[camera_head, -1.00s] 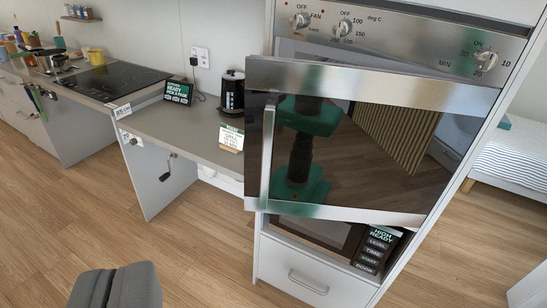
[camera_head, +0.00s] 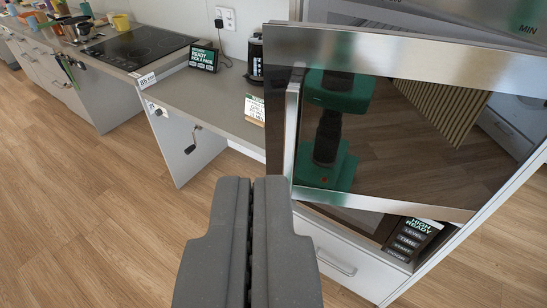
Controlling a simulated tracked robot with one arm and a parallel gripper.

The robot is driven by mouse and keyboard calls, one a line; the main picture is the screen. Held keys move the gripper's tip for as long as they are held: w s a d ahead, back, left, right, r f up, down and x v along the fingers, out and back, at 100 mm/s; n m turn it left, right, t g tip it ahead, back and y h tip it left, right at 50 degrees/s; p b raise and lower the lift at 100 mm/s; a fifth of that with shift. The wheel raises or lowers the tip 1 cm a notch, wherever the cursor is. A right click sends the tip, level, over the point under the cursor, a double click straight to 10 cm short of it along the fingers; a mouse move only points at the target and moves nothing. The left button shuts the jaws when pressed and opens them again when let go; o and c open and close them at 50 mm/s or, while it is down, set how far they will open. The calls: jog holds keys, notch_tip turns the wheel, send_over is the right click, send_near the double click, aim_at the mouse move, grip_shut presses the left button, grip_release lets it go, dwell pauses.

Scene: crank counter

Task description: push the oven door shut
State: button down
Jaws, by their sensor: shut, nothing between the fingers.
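The oven door (camera_head: 400,130) fills the right half of the view. It has a steel frame, dark glass and a vertical handle (camera_head: 291,130) along its left edge. The door stands partly open, its left edge swung out from the oven body. My gripper (camera_head: 251,185) is at the bottom centre, shut and empty, with its tips pointing towards the lower left corner of the door. Whether the tips touch the door cannot be told. The glass reflects a green and black shape of my own body. The oven cavity is mostly hidden behind the door.
The floor at left is clear.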

aim_at(280, 151)
jog(key=w+a+f+m+t+y+p, duration=0.1)
jog(key=w+f+m+p, duration=0.2)
jog(key=w+f+m, duration=0.55)
jog(key=w+a+f+m+t+p, duration=0.1)
jog(key=w+f+p, duration=0.4)
jog(key=w, duration=0.9)
notch_tip(280, 151, down, 22)
jog(key=w+d+m+h+p, duration=0.2)
jog(key=m+h+p, duration=0.25)
jog(key=m, duration=0.65)
jog(key=shift+h, duration=0.25)
jog(key=shift+p+x, duration=1.1)
jog(key=shift+x, duration=5.4)
jog(key=shift+w, duration=0.3)
jog(key=shift+w, duration=0.15)
